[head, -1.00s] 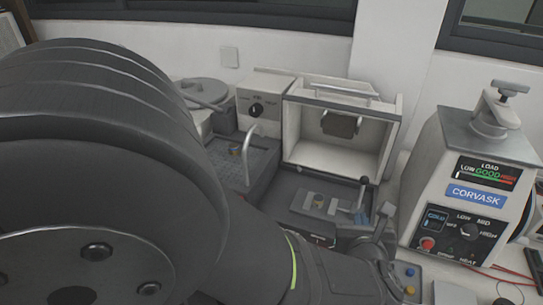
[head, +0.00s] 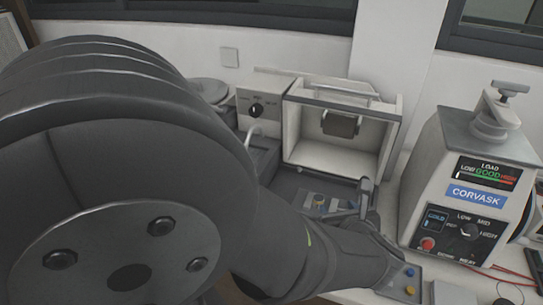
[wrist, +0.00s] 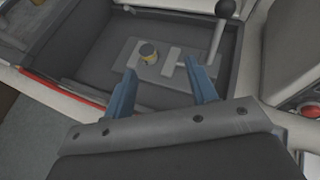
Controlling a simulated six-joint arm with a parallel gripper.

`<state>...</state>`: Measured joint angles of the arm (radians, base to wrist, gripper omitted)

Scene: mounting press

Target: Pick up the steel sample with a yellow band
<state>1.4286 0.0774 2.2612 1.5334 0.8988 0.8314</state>
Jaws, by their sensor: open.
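The height gap cannot be told.
A lever with a dark knob (wrist: 224,9) stands right of the sample, near my right finger. An open white cabinet (head: 293,135) stands behind the tray. The CORVASK press (head: 478,150) stands at the right. The tray's walls (wrist: 92,35) surround the plate.

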